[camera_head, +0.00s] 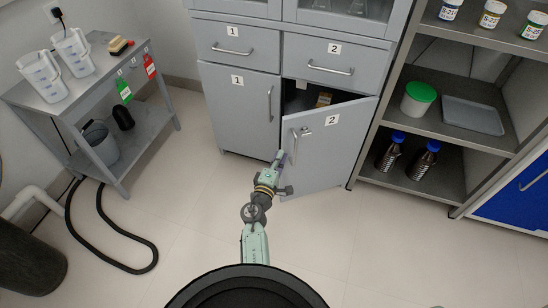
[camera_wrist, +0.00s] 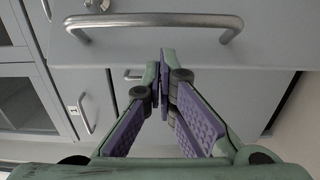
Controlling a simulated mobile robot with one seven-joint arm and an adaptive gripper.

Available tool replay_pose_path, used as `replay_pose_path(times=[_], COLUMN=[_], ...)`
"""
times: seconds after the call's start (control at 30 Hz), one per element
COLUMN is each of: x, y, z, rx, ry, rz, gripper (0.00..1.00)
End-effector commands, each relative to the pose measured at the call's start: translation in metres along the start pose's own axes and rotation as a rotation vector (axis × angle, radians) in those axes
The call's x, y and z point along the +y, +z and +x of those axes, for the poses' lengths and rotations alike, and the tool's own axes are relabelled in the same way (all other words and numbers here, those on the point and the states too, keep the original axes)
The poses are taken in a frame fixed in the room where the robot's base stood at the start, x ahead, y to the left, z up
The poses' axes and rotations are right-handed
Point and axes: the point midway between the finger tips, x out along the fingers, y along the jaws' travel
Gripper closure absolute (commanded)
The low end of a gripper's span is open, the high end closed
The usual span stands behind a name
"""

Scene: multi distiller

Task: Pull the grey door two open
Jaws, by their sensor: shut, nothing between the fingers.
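Grey door two (camera_head: 325,150) is the lower right cabinet door, marked "2". It stands partly open, swung outward, with a dark gap above its top edge. Its bar handle (camera_head: 294,146) is upright on the left part of the door. My gripper (camera_head: 279,157) is just left of that handle in the head view. In the wrist view my gripper (camera_wrist: 165,58) has its purple-padded fingers together with nothing between them. A metal bar handle (camera_wrist: 158,20) crosses a near grey panel above the fingertips, apart from them.
Grey door one (camera_head: 241,105) is closed on the left. Drawers one (camera_head: 233,48) and two (camera_head: 332,70) are closed above. An open shelf (camera_head: 430,120) with bottles stands right. A side table (camera_head: 85,95) stands left. The floor (camera_head: 190,220) between is mostly clear.

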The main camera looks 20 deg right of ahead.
Motion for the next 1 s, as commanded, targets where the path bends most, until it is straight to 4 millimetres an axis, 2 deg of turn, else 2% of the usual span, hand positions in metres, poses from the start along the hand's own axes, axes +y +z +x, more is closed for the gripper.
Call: replay_pose_path(times=[0.27, 1.0], x=[0.002, 0.002], y=[0.016, 0.017], z=[-0.013, -0.014], rx=[0.001, 0.002], ry=[0.002, 0.003], rz=[0.001, 0.002], gripper=[1.0, 1.0])
